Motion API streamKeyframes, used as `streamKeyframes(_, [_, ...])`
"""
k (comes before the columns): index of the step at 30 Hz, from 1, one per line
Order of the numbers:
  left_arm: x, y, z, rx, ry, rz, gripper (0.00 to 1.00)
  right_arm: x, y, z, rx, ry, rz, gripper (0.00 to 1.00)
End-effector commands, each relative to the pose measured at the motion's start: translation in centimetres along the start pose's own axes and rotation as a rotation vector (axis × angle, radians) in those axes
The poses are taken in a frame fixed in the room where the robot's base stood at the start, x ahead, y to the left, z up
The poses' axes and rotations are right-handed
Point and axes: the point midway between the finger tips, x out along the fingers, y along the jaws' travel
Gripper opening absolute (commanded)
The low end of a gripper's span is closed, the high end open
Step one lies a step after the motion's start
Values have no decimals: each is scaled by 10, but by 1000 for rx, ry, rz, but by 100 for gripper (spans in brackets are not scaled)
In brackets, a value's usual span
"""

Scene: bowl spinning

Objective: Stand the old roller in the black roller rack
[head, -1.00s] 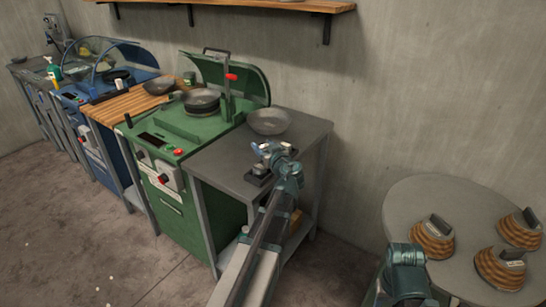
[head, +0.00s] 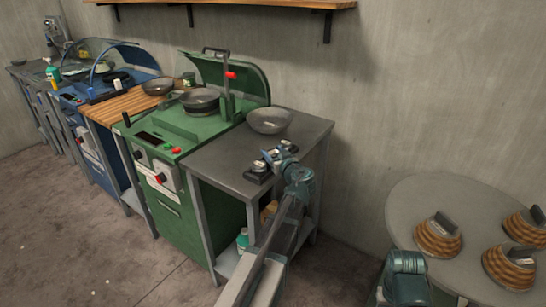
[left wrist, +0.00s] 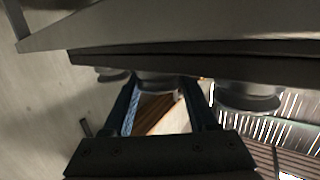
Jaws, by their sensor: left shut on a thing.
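The black roller rack (head: 258,177) sits on the grey side table beside the green machine. My left gripper (head: 273,158) is over the middle of the rack, shut on the old roller. In the left wrist view, the old roller (left wrist: 160,84) is a grey round piece between my two fingers, against the long dark rack (left wrist: 190,61). Similar grey rollers show on either side of it, one at the right (left wrist: 248,97). I cannot tell whether the held roller is fully seated. My right gripper is not in view.
A grey bowl (head: 269,121) stands behind the rack on the side table (head: 222,160). The green machine (head: 190,140) with a raised lid is to the left. A round table (head: 415,205) with several wooden-sided pieces is at the right.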

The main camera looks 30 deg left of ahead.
Motion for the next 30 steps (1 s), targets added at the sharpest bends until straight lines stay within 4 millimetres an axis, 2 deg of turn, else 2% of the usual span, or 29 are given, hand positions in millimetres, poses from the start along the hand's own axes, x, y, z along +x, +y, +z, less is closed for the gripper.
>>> streamKeyframes(7, [0, 0, 2, 1, 1, 0, 0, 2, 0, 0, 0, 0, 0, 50])
streamKeyframes(8, [0, 0, 2, 0, 0, 0, 62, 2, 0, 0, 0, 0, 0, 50])
streamKeyframes(12, [0, 0, 1, 0, 0, 0, 87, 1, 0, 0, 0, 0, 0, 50])
streamKeyframes(22, [-2, -1, -3, 0, 0, -1, 89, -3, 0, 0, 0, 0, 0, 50])
streamKeyframes(26, [-24, -2, -2, 0, 0, 1, 89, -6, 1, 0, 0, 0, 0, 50])
streamKeyframes(30, [-54, -3, -2, 1, 0, 2, 89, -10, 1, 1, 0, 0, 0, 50])
